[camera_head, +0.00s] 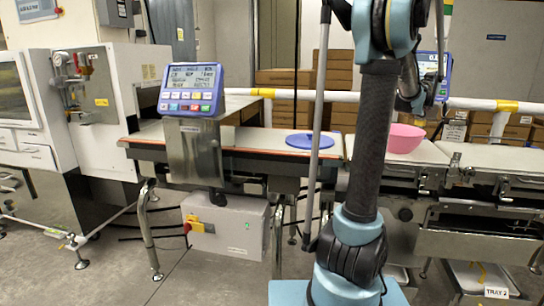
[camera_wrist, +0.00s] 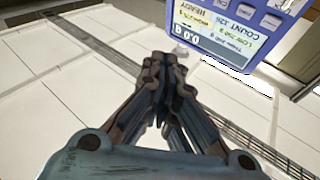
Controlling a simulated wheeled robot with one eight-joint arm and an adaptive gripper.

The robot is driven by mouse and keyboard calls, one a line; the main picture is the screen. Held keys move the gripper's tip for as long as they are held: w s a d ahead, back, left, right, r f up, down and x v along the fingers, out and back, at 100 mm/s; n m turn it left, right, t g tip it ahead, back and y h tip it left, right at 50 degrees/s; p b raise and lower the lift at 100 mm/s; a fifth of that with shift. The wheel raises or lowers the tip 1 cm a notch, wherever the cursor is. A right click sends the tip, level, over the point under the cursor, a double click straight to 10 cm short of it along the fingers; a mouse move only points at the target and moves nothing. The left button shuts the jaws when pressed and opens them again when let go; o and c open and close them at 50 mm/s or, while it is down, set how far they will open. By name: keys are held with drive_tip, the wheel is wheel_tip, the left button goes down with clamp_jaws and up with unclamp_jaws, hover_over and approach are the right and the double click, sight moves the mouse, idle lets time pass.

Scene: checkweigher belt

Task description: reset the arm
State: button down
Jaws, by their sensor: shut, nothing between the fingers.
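My gripper (camera_wrist: 163,80) shows in the wrist view with its two dark fingers together at the tips and nothing between them. It is above a pale belt or panel surface (camera_wrist: 50,50), apart from it as far as I can tell. In the head view my arm rises through the middle of the picture and bends over at the top right; the fingertips cannot be made out there. A blue-framed display (camera_wrist: 235,30) reading 0.0 g is just beyond the fingers in the wrist view.
A blue disc (camera_head: 308,141) lies on the belt left of my arm, and a pink bowl (camera_head: 403,139) stands on it to the right. A blue control panel (camera_head: 192,90) stands at the belt's left part. A white rail (camera_head: 480,104) and cardboard boxes (camera_head: 285,77) are behind.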

drive_tip(key=w+a+f+n+y, duration=0.1)
drive_tip(key=a+f+n+y, duration=0.15)
drive_tip(key=a, duration=0.55)
drive_tip(key=w+a+f+n+y, duration=0.1)
drive_tip(key=a+f+y, duration=0.3)
drive_tip(key=a, duration=0.4)
drive_tip(key=s+a+f+n+g+y, duration=0.1)
drive_tip(key=s+a+f+n+y, duration=0.2)
drive_tip(key=a+f, duration=0.5)
drive_tip(key=s+a+f+n+g+y, duration=0.1)
drive_tip(key=s+a+f+y, duration=0.3)
drive_tip(key=a, duration=0.7)
drive_tip(key=s+a+f+n+g+y, duration=0.1)
drive_tip(key=s+a+f+g, duration=0.2)
drive_tip(key=s+a+f, duration=0.45)
drive_tip(key=s+a+f+n+g+y, duration=0.15)
drive_tip(key=s+a+f, duration=0.3)
drive_tip(key=s, duration=0.55)
drive_tip(key=s+a+f+g, duration=0.1)
drive_tip(key=s+f+g, duration=0.2)
drive_tip(key=s+f, duration=0.3)
drive_tip(key=s+a+f+g, duration=0.2)
drive_tip(key=s+f, duration=0.3)
drive_tip(key=s, duration=0.6)
drive_tip(key=shift+s+f+g+h, duration=0.2)
drive_tip(key=shift+f+g+h, duration=0.15)
drive_tip(key=shift+g+h, duration=0.1)
drive_tip(key=shift+a, duration=0.1)
drive_tip(key=shift+w+f, duration=0.2)
drive_tip(key=shift+w, duration=0.25)
